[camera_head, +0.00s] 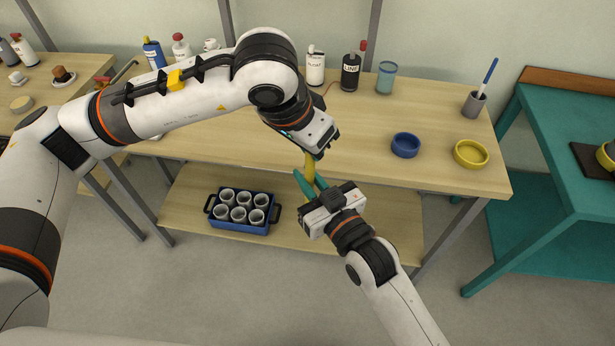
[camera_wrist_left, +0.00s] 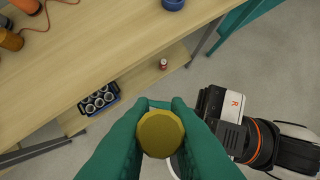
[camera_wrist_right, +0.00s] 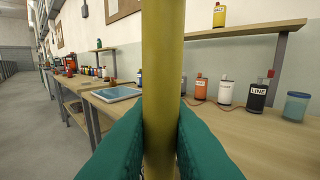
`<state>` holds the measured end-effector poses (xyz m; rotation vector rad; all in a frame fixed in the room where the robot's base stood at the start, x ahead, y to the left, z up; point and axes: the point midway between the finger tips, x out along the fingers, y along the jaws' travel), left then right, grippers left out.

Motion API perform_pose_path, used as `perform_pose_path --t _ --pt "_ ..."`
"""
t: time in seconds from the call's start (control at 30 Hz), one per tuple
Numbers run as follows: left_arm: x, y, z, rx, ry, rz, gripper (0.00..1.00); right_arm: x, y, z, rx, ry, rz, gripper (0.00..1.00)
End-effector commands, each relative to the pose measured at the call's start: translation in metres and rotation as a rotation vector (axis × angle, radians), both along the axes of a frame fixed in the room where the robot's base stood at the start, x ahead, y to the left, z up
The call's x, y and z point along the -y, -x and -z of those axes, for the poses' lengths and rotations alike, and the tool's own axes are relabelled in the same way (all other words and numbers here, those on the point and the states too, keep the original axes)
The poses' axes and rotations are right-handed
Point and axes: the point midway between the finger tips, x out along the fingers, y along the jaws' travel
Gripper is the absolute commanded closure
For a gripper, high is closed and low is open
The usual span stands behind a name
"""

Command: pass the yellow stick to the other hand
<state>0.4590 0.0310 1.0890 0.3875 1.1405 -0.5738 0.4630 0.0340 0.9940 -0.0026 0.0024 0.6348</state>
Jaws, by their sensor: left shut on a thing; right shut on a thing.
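The yellow stick (camera_head: 309,160) is held in the air just in front of the table's front edge, between my two grippers. My left gripper (camera_head: 311,154) comes from above and is shut on its upper part. In the left wrist view the stick's round end (camera_wrist_left: 160,134) shows between the green fingers (camera_wrist_left: 160,112). My right gripper (camera_head: 309,186) has green fingers and is shut on the stick lower down. In the right wrist view the stick (camera_wrist_right: 162,80) stands upright between the fingers (camera_wrist_right: 160,135). Parts of the stick are hidden by both grippers.
The wooden table (camera_head: 230,140) holds a blue bowl (camera_head: 405,145), a yellow bowl (camera_head: 471,153) and several bottles along its back. A blue crate of cups (camera_head: 240,228) sits on the lower shelf. A teal table (camera_head: 550,130) stands at the right.

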Motion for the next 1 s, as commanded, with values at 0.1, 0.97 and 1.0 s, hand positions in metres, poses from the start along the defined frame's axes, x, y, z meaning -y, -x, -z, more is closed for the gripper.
perform_pose_path --t 0.1,0.97,1.0 --pt "0.002 -0.001 -0.002 0.006 0.009 0.0 0.7 -0.004 0.003 -0.002 0.002 -0.005 -0.009 1.0" --pt "-0.019 0.024 -0.082 0.01 0.008 0.0 0.59 -0.002 0.002 -0.001 0.002 -0.003 -0.005 1.0" --pt "-0.021 0.027 -0.088 0.009 0.006 0.0 0.59 -0.002 0.002 -0.001 0.002 -0.003 -0.005 1.0"
